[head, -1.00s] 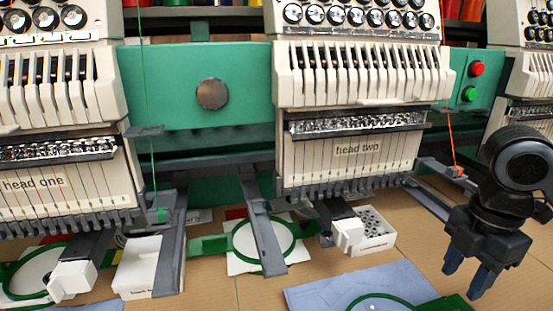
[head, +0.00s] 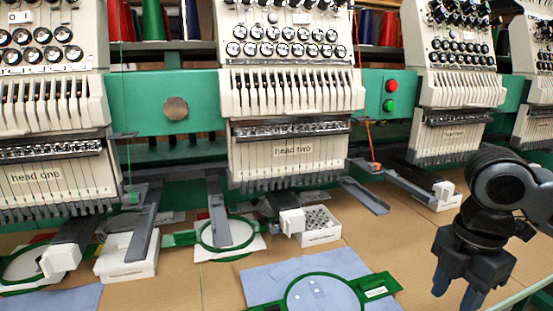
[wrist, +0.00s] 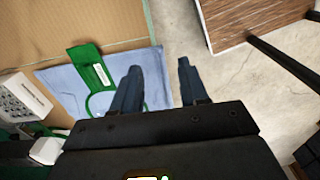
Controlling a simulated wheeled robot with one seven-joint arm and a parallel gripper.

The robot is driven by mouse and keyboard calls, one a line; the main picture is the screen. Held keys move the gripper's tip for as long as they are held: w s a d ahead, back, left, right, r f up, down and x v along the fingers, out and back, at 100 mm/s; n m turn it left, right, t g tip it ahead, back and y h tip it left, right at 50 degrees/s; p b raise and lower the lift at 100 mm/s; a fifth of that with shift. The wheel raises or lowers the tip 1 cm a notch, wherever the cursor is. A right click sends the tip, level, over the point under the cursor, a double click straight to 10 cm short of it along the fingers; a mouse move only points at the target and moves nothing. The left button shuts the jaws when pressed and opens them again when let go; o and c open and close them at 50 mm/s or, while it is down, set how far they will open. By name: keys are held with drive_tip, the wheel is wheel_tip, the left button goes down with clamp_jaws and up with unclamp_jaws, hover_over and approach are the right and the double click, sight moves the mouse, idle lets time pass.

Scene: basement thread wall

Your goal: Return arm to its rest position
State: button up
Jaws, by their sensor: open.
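My gripper (head: 456,292) hangs at the lower right of the head view, its two dark blue fingers pointing down, apart and with nothing between them. In the wrist view the fingers of my gripper (wrist: 158,82) are also spread and empty, over the table edge and the concrete floor. A blue cloth (head: 258,284) with a green hoop (head: 290,294) on it lies on the table to the left of my gripper. The cloth (wrist: 62,82) and part of the hoop (wrist: 86,60) also show in the wrist view, partly hidden by the fingers.
Embroidery machine heads, marked head one (head: 55,180) and head two (head: 290,150), line the back. White boxes (head: 122,262) and a second hoop (head: 226,232) sit beneath them. In the wrist view, a wooden surface (wrist: 235,18) stands beyond open floor (wrist: 225,80).

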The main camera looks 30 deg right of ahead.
drive_tip(key=w+a+r+m+t+y, duration=0.3)
drive_tip(key=w+a+r+t, duration=0.2)
drive_tip(key=w+a, duration=0.3)
drive_tip(key=w+a+r+m+t+y, duration=0.2)
drive_tip(key=w+a+r+m+t, duration=0.15)
drive_tip(key=w+a+t, duration=0.45)
drive_tip(key=w+a+r+m+t+y, duration=0.3)
drive_tip(key=w+a+r, duration=0.25)
drive_tip(key=a, duration=0.65)
drive_tip(key=s+f+m+h, duration=0.9)
drive_tip(key=s+f+m, duration=0.1)
drive_tip(key=s+f, duration=0.75)
drive_tip(key=s+d+n, duration=0.2)
drive_tip(key=s, duration=0.7)
drive_tip(key=s+d+f+n+g+y, duration=0.1)
drive_tip(key=s+d+n, duration=0.1)
drive_tip(key=s, duration=0.8)
drive_tip(key=shift+s+d+f+n, duration=0.25)
drive_tip(key=shift+d+n, duration=0.1)
drive_tip(key=shift+d, duration=0.4)
